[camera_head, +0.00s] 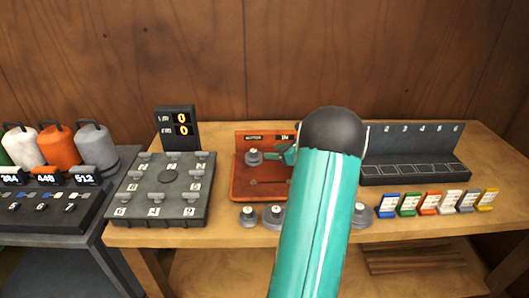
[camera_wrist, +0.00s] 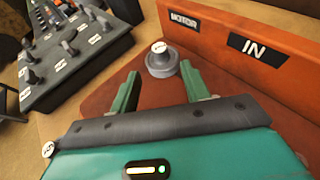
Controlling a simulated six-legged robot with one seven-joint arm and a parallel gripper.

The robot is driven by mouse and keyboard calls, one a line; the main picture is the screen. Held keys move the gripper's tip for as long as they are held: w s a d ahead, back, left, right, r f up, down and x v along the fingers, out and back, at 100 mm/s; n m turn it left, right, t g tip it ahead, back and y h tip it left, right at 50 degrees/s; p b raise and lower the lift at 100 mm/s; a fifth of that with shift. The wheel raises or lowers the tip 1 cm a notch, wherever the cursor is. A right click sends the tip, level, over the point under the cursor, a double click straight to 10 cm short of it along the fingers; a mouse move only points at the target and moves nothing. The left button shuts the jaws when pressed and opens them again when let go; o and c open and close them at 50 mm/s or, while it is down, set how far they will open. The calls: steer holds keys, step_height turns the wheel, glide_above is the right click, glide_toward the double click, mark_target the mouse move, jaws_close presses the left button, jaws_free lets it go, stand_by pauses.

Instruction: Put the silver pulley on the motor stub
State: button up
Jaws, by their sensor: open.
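A grey-silver pulley with a pale, marked cap (camera_head: 253,156) sits upright on the red-orange board (camera_head: 240,187), below the MOTOR label. It also shows in the wrist view (camera_wrist: 162,62), where it hides whatever stub is under it. My gripper (camera_head: 283,153) is just right of this pulley in the head view. In the wrist view my gripper (camera_wrist: 159,74) is open, with the pulley just beyond and between its two green fingertips. The fingers appear apart from it.
Grey pulleys (camera_head: 248,216) (camera_head: 273,215) (camera_head: 361,214) stand along the table's front edge. A grey knobbed panel (camera_head: 171,180) is left of the board. A dark numbered rack (camera_head: 415,173) and several coloured cards (camera_head: 431,204) are right. The board's upright back wall (camera_wrist: 222,37) is close to my gripper.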

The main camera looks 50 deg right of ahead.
steer(key=w+a+r+n+g+y, duration=0.15)
steer(key=a+r+n, duration=0.3)
steer(key=a, duration=0.65)
steer(key=w+a+r+n+g+y, duration=0.1)
steer(key=w+a+r+n+g, duration=0.15)
steer(key=a+n, duration=0.6)
steer(key=w+a+r+n+g+y, duration=0.1)
steer(key=a+r+n+g+y, duration=0.2)
steer(key=a, duration=1.1)
steer(key=s+a+r+n+h, duration=0.1)
steer(key=s+a+n+h, duration=0.1)
steer(key=s+a+n, duration=0.6)
steer(key=s+a+r+n+g+h, duration=0.1)
steer(key=s+a+r+n+h, duration=0.1)
steer(key=s+a+n, duration=0.5)
steer(key=a+n+h, duration=0.1)
steer(key=a+n, duration=0.4)
steer(key=a, duration=0.1)
steer(key=shift+s, duration=0.4)
steer(key=shift+h, duration=0.25)
